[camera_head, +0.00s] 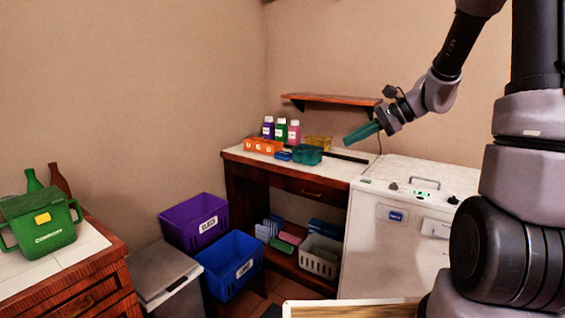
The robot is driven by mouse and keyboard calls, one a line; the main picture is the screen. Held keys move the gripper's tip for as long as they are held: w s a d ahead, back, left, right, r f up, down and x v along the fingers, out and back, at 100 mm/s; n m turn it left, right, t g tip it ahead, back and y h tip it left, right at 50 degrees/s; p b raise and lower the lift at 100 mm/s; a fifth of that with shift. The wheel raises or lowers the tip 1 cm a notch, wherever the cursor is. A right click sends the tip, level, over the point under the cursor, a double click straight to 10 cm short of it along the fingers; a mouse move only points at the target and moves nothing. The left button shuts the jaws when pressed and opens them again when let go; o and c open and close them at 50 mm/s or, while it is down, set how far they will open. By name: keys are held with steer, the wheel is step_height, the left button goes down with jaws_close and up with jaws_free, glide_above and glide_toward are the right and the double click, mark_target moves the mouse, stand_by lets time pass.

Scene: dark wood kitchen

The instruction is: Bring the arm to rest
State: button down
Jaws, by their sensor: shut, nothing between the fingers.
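My arm (462,45) reaches in from the upper right and bends down to the left. My gripper (350,138) ends in teal fingers, is shut and empty, and hangs in the air in front of the wall, pointing left and slightly down. It appears above the counter, below and in front of the wooden shelf. No object touches it that I can see.
The counter (338,166) holds bottles (281,130), an orange box (262,146) and a teal bin (308,155). A white appliance (412,222) stands right of it. Purple (195,222) and blue (232,264) bins and a green compost bin (42,224) are left.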

steer(key=s+d+r+n+t+h, duration=0.2)
steer(key=s+r+n+h, duration=0.2)
steer(key=s, duration=0.5)
steer(key=s+d+r+n+t+h, duration=0.2)
steer(key=s+d+r+n+h, duration=0.1)
steer(key=s+r+n, duration=0.4)
steer(key=s+r+h, duration=0.1)
steer(key=s, duration=0.2)
steer(key=shift+s+d+h, duration=0.25)
steer(key=shift+d+h, duration=0.1)
steer(key=shift+h, duration=0.05)
